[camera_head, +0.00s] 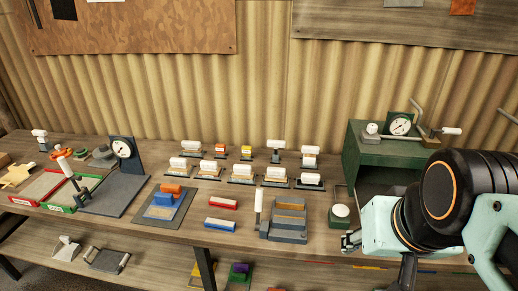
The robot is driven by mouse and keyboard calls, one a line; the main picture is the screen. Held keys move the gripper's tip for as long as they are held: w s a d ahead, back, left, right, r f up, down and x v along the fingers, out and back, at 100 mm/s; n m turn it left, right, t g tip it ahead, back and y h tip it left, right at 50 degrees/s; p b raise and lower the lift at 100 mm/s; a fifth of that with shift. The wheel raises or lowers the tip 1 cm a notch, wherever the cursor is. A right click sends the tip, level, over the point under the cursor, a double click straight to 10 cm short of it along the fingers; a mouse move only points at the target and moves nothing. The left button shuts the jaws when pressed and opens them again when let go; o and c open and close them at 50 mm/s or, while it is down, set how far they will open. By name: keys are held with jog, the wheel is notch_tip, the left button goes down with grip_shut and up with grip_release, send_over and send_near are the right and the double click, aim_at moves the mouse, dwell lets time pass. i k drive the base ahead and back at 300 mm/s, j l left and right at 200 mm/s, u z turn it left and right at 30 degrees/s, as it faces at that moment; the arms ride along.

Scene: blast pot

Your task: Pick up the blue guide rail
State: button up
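No part is clearly labelled as the blue guide rail, and several blue parts are in view. A short blue bar with a pale top (219,224) lies on the bench, left of centre near the front edge. A thin blue strip (427,272) shows low at the right, partly hidden by my arm. A blue block (163,212) with an orange part on it sits on a grey plate further left. My gripper (350,241) is at the right, near the bench's front edge, clear of the short blue bar. Its fingers are small and partly hidden, so their opening is unclear.
A red bar with a pale top (222,202) lies behind the short blue bar. A grey stepped block (285,235) stands between that bar and my gripper. Several white-topped pieces stand behind. A green box (365,151) carries a gauge. A lower shelf (145,262) holds more parts.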

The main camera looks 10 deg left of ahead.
aim_at(224, 226)
jog(key=u, duration=1)
jog(key=i+j, duration=0.1)
jog(key=i, duration=0.15)
